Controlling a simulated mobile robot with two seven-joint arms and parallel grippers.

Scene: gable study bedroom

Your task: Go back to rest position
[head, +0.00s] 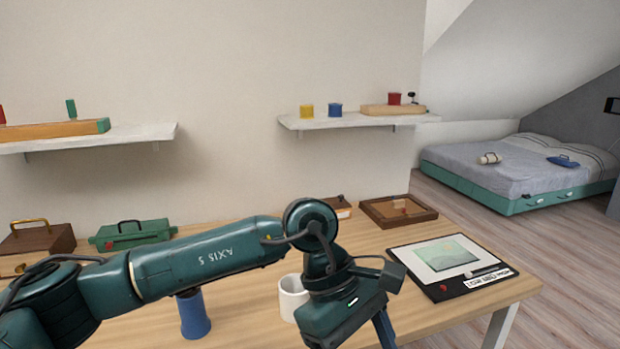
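My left arm comes in from the left and reaches across the table (250,255). My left gripper (352,318) hangs downward over the table's front right part. Its fingertips are cut off by the lower picture edge, so I cannot tell whether it is open, shut or holding something. My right gripper is not in view.
A white mug (289,302) stands just left of my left gripper, partly hidden by it. A blue cup (194,318) stands below my forearm. A green toolbox (130,235), wooden tray (372,208) and black board (455,290) lie around. Shelves (350,122) hang behind.

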